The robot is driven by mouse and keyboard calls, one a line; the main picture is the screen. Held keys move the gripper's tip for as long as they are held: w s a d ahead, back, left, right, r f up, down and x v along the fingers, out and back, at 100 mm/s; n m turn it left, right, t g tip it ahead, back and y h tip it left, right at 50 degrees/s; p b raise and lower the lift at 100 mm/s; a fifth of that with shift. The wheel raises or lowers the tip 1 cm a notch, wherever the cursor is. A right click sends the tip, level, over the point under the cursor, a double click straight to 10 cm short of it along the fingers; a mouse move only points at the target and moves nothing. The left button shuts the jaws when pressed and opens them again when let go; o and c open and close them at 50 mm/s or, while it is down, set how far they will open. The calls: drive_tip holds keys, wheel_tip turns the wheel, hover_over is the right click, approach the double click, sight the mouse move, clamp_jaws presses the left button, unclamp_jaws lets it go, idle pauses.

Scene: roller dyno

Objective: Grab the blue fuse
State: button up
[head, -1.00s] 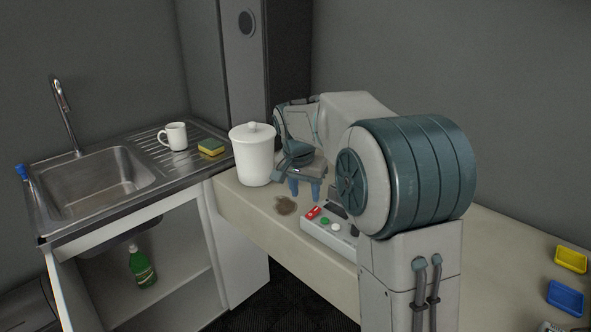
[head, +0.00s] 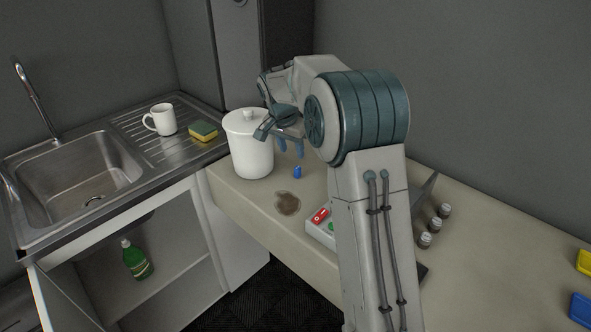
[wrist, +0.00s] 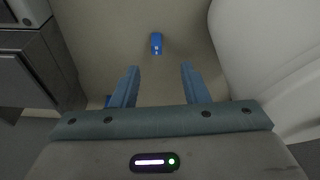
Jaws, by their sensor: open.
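The blue fuse (head: 297,172) is a small blue piece on the beige counter, just right of the white lidded canister (head: 249,143). In the wrist view, the blue fuse (wrist: 156,43) lies beyond the fingertips, roughly in line with the gap between them. My gripper (head: 290,148) is above the counter beside the canister, its blue fingers close to the fuse in the picture. In the wrist view, my gripper (wrist: 160,69) is open, with nothing between its fingers. The fuse is apart from both fingers.
A brown stain (head: 287,204) and a box with a red switch (head: 320,215) are nearer on the counter. Small jars (head: 425,240) stand to the right. A mug (head: 161,119) and sponge (head: 203,131) are by the sink. The canister is close beside my gripper.

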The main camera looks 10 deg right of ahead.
sight(297, 168)
drive_tip(key=x, duration=0.3)
drive_tip(key=shift+d+f, duration=0.1)
drive_tip(key=shift+d, duration=0.1)
drive_tip(key=shift+p+x, duration=0.55)
drive_tip(key=shift+x, duration=2.5)
drive_tip(key=shift+s, duration=0.2)
drive_tip(key=shift+c, duration=0.3)
clamp_jaws()
